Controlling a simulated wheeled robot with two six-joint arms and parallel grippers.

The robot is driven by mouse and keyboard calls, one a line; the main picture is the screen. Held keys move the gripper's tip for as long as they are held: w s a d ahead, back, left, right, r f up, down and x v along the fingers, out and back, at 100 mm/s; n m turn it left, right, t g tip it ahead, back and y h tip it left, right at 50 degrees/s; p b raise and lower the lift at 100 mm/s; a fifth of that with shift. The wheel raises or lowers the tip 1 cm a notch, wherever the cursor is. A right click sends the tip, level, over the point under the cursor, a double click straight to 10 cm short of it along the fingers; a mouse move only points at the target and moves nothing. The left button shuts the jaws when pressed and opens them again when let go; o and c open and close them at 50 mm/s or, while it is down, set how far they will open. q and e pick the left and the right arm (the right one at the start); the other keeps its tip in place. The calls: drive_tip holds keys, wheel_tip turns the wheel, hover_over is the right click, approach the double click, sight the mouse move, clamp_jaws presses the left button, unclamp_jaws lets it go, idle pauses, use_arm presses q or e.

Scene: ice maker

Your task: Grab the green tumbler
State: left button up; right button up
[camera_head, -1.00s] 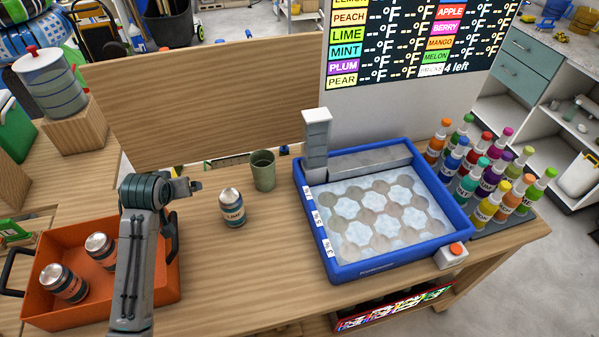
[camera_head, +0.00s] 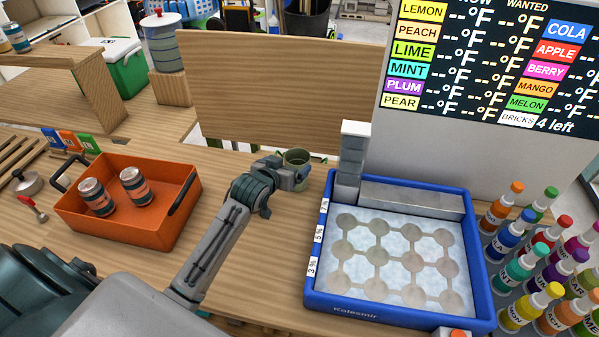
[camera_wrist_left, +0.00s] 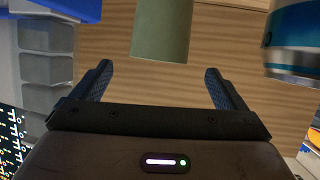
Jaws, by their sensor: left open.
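The green tumbler (camera_head: 297,157) stands upright on the wooden table, left of the blue ice tray, partly hidden by my left gripper. My left gripper (camera_head: 303,176) is open at its near side. In the left wrist view the tumbler (camera_wrist_left: 162,28) is centred ahead of the open fingers (camera_wrist_left: 158,70), with a finger to either side of its line. A gap of bare wood shows between the tumbler and the gripper's palm. My right gripper is not in view.
The blue ice tray (camera_head: 313,270) and its grey column (camera_head: 351,160) stand right of the tumbler. A blue-banded can (camera_wrist_left: 293,38) shows in the left wrist view. An orange crate (camera_head: 150,229) with two cans is at left. A wooden panel (camera_head: 280,95) stands behind.

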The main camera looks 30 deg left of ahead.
sight(302, 160)
use_arm(q)
drive_tip(key=w+f, duration=0.1)
drive_tip(key=w, duration=0.1)
drive_tip(key=w+f+p, duration=0.1)
drive_tip(key=w+f, duration=0.1)
drive_tip(key=w+f+p, duration=0.1)
drive_tip(key=w, duration=0.1)
drive_tip(key=shift+w+f, duration=0.15)
drive_tip(key=shift+f, duration=0.25)
drive_tip(key=shift+w+f, duration=0.25)
drive_tip(key=shift+w, duration=0.15)
drive_tip(key=shift+c, duration=0.6)
drive_tip(key=c, duration=0.7)
drive_tip(key=shift+c, duration=1.2)
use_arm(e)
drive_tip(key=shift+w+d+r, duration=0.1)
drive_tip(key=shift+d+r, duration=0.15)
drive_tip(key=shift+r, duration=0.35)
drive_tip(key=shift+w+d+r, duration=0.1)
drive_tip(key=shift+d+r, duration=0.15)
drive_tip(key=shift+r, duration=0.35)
